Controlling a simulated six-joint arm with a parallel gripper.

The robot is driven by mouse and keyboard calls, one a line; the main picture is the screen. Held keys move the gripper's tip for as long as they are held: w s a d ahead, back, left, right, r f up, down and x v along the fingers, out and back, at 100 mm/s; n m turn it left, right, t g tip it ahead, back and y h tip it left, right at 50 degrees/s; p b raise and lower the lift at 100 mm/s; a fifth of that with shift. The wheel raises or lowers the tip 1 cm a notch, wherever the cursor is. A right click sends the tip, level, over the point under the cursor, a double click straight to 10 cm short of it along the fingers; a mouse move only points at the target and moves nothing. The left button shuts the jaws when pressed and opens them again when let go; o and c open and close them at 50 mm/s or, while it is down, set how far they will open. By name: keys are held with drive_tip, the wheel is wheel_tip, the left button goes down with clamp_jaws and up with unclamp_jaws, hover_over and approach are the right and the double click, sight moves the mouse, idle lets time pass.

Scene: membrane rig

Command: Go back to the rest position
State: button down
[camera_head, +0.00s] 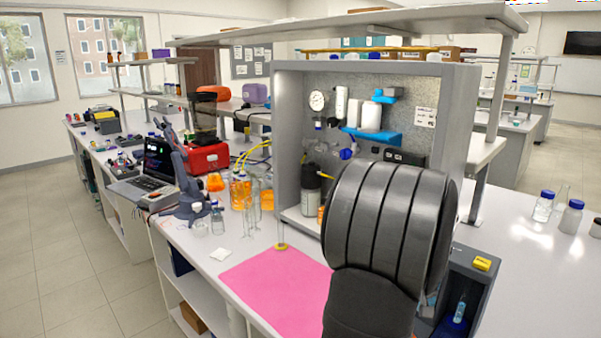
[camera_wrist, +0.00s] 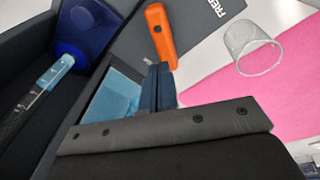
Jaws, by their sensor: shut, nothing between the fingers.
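My gripper (camera_wrist: 158,75) shows in the wrist view as narrow dark fingers, closed together with nothing held. An orange piece (camera_wrist: 161,38) lies just beyond the fingertips in that view; I cannot tell the exact gap. In the head view my dark arm fills the lower right foreground and hides my gripper. The membrane rig (camera_head: 287,130) is a grey open-fronted cabinet behind my arm, with a round gauge (camera_head: 317,101), white cylinders (camera_head: 371,116) and blue brackets. My arm covers its lower right part.
A pink mat (camera_head: 275,283) lies on the bench, left of my arm. A clear beaker (camera_wrist: 250,52) stands by it. A dark bin (camera_head: 485,285) holds blue items (camera_wrist: 92,28). Glassware and orange-filled bottles (camera_head: 240,192) stand left of the rig. Capped bottles (camera_head: 570,217) stand far right.

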drive_tip(key=s, duration=0.1)
drive_tip(key=s+d+r+m+t+h, duration=0.1)
drive_tip(key=m+t, duration=0.1)
drive_tip(key=shift+s+d+r+h, duration=0.3)
drive_tip(key=shift+s, duration=0.1)
drive_tip(key=s+r+m+t+h, duration=0.3)
drive_tip(key=s+r+m+t, duration=0.1)
drive_tip(key=s+m, duration=0.1)
drive_tip(key=shift+s+d, duration=0.3)
drive_tip(key=shift+s, duration=0.15)
idle(3.4)
